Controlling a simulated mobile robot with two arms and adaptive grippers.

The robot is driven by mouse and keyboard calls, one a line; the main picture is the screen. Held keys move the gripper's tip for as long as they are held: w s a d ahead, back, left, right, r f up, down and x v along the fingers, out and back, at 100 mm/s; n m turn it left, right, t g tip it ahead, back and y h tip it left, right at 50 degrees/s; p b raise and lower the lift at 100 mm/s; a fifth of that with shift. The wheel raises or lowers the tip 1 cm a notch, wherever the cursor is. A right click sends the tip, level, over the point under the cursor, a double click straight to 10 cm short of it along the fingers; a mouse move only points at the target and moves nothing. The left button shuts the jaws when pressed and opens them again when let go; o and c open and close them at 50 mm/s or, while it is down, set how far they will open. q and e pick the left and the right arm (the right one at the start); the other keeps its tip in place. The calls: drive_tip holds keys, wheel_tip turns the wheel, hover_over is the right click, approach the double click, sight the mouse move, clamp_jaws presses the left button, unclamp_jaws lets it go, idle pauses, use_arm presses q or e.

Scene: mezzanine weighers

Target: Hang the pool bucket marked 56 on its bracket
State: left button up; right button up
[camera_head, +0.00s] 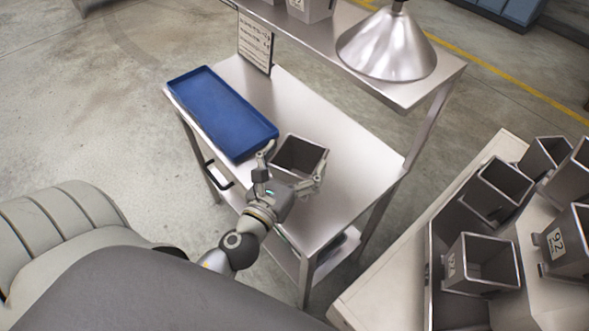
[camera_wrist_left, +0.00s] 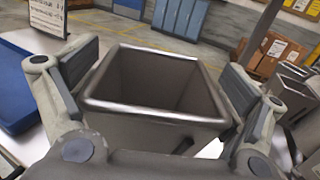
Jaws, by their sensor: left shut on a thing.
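A grey metal bucket (camera_head: 300,156), open at the top and empty, is at the front of the steel table (camera_head: 345,150). My left gripper (camera_head: 291,170) is shut on it, with a finger on each side. In the left wrist view the bucket (camera_wrist_left: 158,122) stands upright between the two finger pads. Its number does not show, and I cannot tell whether its base touches the table. Several like buckets hang at the right; one is marked 92 (camera_head: 566,245), and another (camera_head: 482,264) has a label I cannot read surely. My right gripper is not in view.
A blue tray (camera_head: 222,112) lies on the table, left of the bucket. A raised steel shelf (camera_head: 425,88) along the back carries a metal cone (camera_head: 388,45) and another bucket (camera_head: 310,10). A sign (camera_head: 254,42) stands at the back left. Open floor lies between table and rack.

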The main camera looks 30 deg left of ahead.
sight(300, 159)
use_arm(q)
drive_tip(key=shift+w+a+f+b, duration=0.25)
drive_tip(key=shift+w+a+f, duration=0.1)
drive_tip(key=shift+f, duration=0.2)
drive_tip(key=shift+w+a+f+b, duration=0.2)
drive_tip(key=shift+w+f, duration=0.1)
drive_tip(key=shift+f, duration=0.2)
drive_tip(key=shift+w+a+f, duration=0.15)
drive_tip(key=shift+w+f, duration=0.05)
drive_tip(key=shift+f, duration=0.1)
drive_tip(key=f+b, duration=0.3)
drive_tip(key=shift+w+a, duration=0.15)
drive_tip(key=shift+w, duration=0.05)
drive_tip(key=shift+f+b, duration=0.25)
drive_tip(key=shift+b, duration=0.2)
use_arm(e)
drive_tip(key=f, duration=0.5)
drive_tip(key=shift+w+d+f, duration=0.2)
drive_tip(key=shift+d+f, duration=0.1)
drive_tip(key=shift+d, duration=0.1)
use_arm(q)
drive_tip(key=shift+f, duration=0.15)
drive_tip(key=o, duration=1)
drive_tip(key=shift+o, duration=0.2)
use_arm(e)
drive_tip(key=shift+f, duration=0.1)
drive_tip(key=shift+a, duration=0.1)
